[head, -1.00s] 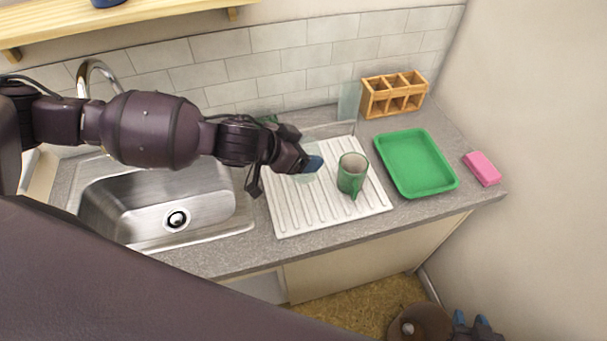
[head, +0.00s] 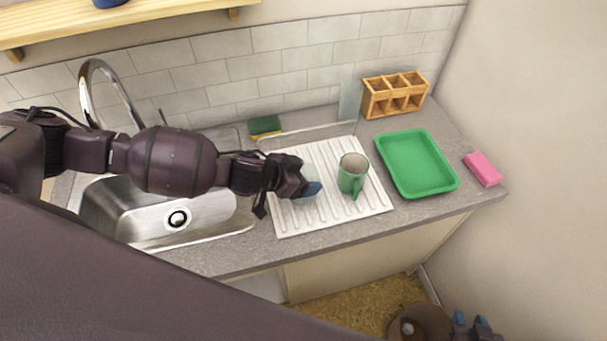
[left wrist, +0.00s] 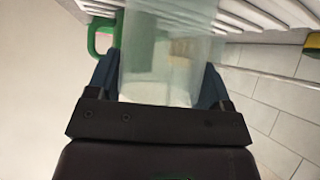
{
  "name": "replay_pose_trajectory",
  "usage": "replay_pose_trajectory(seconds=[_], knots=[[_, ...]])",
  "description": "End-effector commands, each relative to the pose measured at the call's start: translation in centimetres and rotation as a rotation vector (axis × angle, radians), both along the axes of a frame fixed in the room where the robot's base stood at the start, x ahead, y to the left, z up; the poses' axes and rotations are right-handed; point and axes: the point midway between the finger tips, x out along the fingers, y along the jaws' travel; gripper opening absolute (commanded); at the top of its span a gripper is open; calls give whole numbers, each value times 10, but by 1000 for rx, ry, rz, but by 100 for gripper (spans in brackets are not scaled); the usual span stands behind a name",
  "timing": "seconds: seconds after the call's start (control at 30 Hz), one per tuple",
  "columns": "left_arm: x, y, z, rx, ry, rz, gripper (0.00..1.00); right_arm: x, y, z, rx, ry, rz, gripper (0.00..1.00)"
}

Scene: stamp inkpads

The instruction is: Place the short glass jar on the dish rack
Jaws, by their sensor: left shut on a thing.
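The short glass jar (left wrist: 160,50) is clear and pale, and fills the space between my left fingers in the left wrist view. My left gripper (head: 312,190) is shut on it, over the left part of the dish rack. In the head view the jar is partly hidden by the gripper. The dish rack (head: 338,218) is a white ribbed tray right of the sink. I cannot tell whether the jar touches it. A green mug (head: 351,174) stands on the rack, just right of the jar. My right gripper (head: 471,322) is low at the bottom right, its blue fingers apart, empty.
A green tray (head: 418,190), a wooden compartment holder (head: 395,97) and a pink sponge (head: 483,169) are to the right. A clear upright glass piece (head: 349,100) stands behind the rack. The sink (head: 160,232) and faucet (head: 95,90) are left; a green-yellow sponge (head: 265,126) lies behind.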

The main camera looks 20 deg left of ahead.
Motion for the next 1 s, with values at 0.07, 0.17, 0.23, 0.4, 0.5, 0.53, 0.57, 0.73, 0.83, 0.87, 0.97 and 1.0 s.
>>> replay_pose_trajectory(seconds=[0.07,0.17,0.23,0.4,0.5,0.53,0.57,0.73,0.83,0.87,0.97,1.0], knots=[[0,0,0,-1,-1,0,44,0,0,0,0,0,0,37],[0,0,-3,-1,1,1,75,0,0,-1,0,0,0,37],[0,0,-2,0,0,0,86,0,0,-1,0,0,0,37],[0,0,-2,0,0,0,99,0,0,-1,0,0,0,37],[0,0,-2,0,0,0,99,0,0,-1,-1,0,-1,37],[0,0,-2,0,0,0,99,0,0,-1,-1,0,-1,37],[0,0,-2,0,0,0,99,0,0,-1,-1,0,-1,37],[-3,4,3,2,0,2,99,0,0,-1,-1,1,-1,37],[-11,11,10,0,1,3,99,0,0,-2,-1,0,-1,37],[-14,13,13,1,1,1,99,0,0,-2,-1,0,-1,37],[-25,23,24,1,1,1,99,0,0,-3,-1,-1,-1,37],[-29,27,29,0,1,2,99,0,0,-3,0,-2,-1,37]])
